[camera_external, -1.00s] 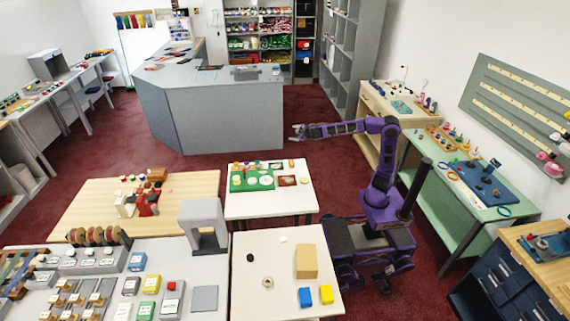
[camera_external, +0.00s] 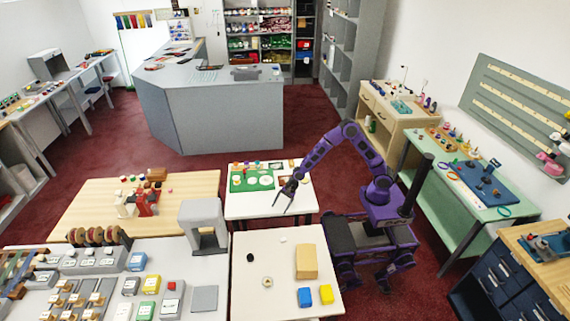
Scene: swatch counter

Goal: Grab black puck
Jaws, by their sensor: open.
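A small black puck (camera_external: 250,257) lies on the left part of the near white table (camera_external: 262,305). My gripper (camera_external: 282,207) is open and points down, with its fingers spread. It appears above the front part of the middle white table (camera_external: 240,211), up and to the right of the puck in the picture. It is well apart from the puck, and nothing shows between its fingers.
The near table also holds a small ring-shaped piece (camera_external: 267,282), a white piece (camera_external: 283,239), a tan block (camera_external: 306,262), a blue block (camera_external: 305,297) and a yellow block (camera_external: 326,294). A green board (camera_external: 252,180) lies on the middle table. A grey arch-shaped machine (camera_external: 203,224) stands left of the near table.

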